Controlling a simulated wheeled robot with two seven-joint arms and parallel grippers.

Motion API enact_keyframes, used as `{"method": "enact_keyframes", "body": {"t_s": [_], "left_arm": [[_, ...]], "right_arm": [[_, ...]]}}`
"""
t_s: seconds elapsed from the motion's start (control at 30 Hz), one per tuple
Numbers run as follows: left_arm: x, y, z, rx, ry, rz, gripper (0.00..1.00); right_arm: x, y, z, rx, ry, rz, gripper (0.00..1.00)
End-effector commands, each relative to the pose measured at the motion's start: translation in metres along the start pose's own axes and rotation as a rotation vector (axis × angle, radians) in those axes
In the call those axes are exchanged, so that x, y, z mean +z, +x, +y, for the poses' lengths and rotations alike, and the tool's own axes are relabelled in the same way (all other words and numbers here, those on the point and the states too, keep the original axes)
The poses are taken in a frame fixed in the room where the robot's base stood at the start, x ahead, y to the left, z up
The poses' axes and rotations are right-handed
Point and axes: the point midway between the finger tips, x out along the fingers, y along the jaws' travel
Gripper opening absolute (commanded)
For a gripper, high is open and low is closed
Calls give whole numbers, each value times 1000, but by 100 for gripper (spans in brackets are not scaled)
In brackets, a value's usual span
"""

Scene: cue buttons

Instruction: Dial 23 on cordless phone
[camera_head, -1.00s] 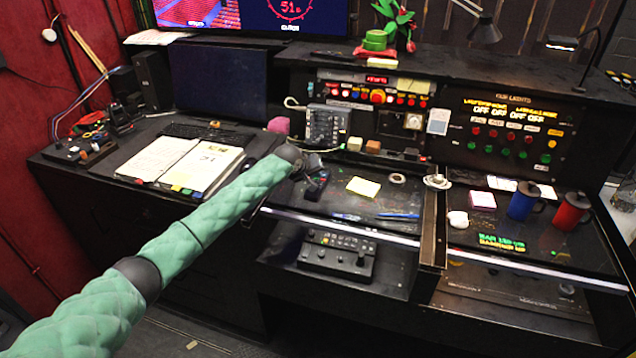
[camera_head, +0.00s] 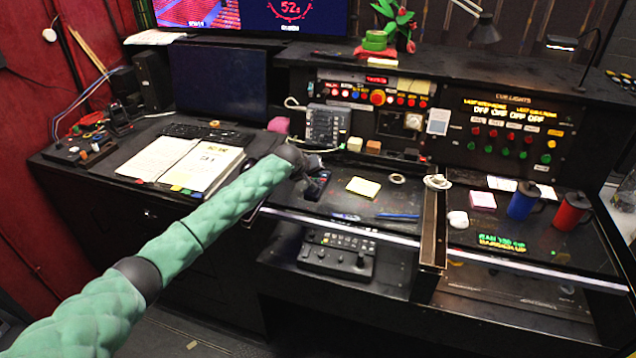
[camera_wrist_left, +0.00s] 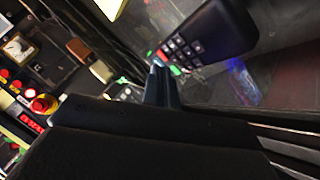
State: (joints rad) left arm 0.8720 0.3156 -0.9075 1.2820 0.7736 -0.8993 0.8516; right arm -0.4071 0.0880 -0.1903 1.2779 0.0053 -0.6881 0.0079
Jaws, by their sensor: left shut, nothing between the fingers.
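The cordless phone (camera_head: 317,186) lies on the desk near its front edge, just right of my left gripper, which partly hides it in the head view. In the left wrist view the dark phone (camera_wrist_left: 208,37) shows its keypad of pale keys, with a green and a red key near its lower end. My left gripper (camera_head: 314,170) is shut and empty. In the left wrist view its fingertips (camera_wrist_left: 158,66) are right beside the keypad end of the phone; I cannot tell whether they touch it. My right gripper is not in view.
A yellow note pad (camera_head: 363,187) and blue pens (camera_head: 398,216) lie right of the phone. An open binder (camera_head: 190,165) lies to the left. A panel with buttons (camera_head: 375,92) rises behind. A mixer (camera_head: 336,254) sits on the shelf below.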

Motion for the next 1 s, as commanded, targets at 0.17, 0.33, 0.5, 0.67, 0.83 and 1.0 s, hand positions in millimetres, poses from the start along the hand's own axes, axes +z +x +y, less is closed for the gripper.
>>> {"method": "enact_keyframes", "body": {"t_s": [0.17,0.33,0.5,0.67,0.83,1.0], "left_arm": [[0,0,0,0,0,0,0],[0,0,0,0,0,0,0],[0,0,0,0,0,0,0],[1,1,-1,0,0,-1,0],[4,5,-3,0,0,0,0],[4,5,-4,0,0,1,0]], "right_arm": [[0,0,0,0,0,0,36],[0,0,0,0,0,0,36],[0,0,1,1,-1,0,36],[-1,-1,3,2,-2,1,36],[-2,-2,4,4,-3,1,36],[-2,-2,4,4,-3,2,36]]}}
